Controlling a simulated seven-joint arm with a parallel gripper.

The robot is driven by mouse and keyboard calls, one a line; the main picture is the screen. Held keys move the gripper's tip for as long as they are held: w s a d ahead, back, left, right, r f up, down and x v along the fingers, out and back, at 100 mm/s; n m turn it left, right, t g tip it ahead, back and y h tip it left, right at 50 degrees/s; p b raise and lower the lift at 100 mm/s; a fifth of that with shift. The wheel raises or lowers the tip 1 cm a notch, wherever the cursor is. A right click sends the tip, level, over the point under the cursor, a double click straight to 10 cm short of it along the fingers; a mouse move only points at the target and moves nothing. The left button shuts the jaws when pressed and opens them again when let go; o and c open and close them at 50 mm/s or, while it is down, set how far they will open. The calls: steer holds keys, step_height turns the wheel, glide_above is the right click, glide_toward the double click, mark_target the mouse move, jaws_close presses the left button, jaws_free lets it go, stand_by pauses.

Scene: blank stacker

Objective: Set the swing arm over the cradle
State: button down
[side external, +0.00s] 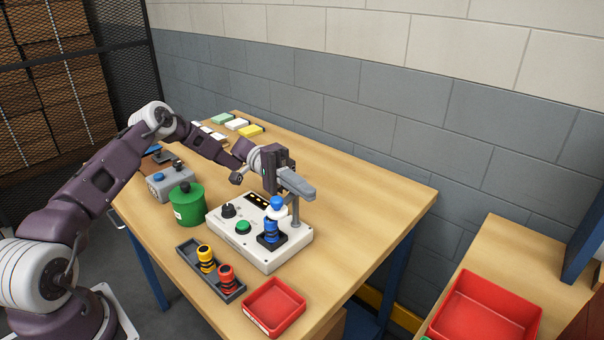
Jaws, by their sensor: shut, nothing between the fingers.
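The swing arm (299,184) is a grey bar on top of a grey post (295,214) at the back right of a white control box. It lies above the box, and its near-left end is partly hidden behind my gripper. The black cradle (264,241) sits on the box's front right. A blue piece with dark bands (271,228) stands upright in it, with a white disc and blue knob (277,203) just above. I cannot tell whether the bar is directly over the cradle. My gripper (274,188) is shut and empty, beside the bar; contact is unclear.
The white box (245,254) carries a black knob and a green button. In front are a dark tray (232,296) with yellow and red pieces and a red bin (274,308). A green canister (189,206) and grey box (168,184) stand left. The table's right side is clear.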

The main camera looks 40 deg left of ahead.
steer(key=w+a, duration=0.4)
steer(key=w, duration=0.1)
steer(key=shift+a, duration=0.35)
steer(key=s+d+r+m+g+y, duration=0.25)
steer(key=d+m+y, duration=0.25)
steer(key=d+y, duration=0.5)
step_height(320, 180, up, 10)
steer(key=s+m+t+y, duration=0.3)
steer(key=y, duration=0.7)
steer(key=s+a+x, duration=0.1)
steer(key=a+x, duration=0.1)
steer(key=x, duration=0.9)
steer(key=shift+s+r, duration=0.25)
steer(key=shift+s, duration=0.15)
